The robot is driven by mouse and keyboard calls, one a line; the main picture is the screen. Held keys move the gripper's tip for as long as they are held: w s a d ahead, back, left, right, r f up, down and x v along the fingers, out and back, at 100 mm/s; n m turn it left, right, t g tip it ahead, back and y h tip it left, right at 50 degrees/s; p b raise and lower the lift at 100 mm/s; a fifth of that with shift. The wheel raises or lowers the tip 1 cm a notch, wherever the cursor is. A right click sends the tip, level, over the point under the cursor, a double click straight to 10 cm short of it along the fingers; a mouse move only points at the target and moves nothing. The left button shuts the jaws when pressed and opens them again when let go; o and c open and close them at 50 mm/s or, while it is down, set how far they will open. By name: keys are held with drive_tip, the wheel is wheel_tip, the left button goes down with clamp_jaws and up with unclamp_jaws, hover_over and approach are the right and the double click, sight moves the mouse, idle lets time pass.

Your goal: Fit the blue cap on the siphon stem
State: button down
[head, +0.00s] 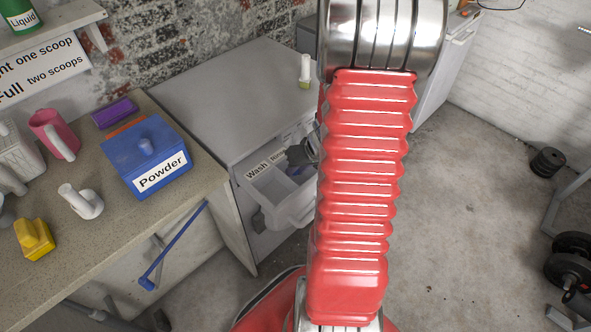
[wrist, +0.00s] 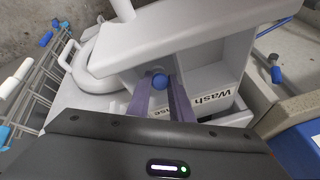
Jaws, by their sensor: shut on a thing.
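The blue cap (wrist: 159,81) is a small round piece between the tips of my gripper's two purple-grey fingers (wrist: 160,93). My gripper is shut on it, over the open detergent drawer (wrist: 220,65) of the white machine. In the head view my gripper (head: 300,154) shows partly beside the drawer (head: 290,208), with my arm covering its right side. I cannot make out the siphon stem; the cap and fingers hide what lies beneath. Whether the cap touches anything below cannot be told.
The drawer's walls and dividers stand close around the fingers. A blue Powder box (head: 145,155), a pink jug (head: 55,134), a white cup (head: 82,201) and a yellow object (head: 34,239) stand on the left counter. A dish rack (wrist: 30,85) is at left in the wrist view.

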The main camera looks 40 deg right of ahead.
sight(296, 173)
drive_tip(key=shift+r, duration=0.15)
wheel_tip(296, 173, up, 10)
idle(0.6)
drive_tip(key=shift+a, duration=0.1)
idle(0.4)
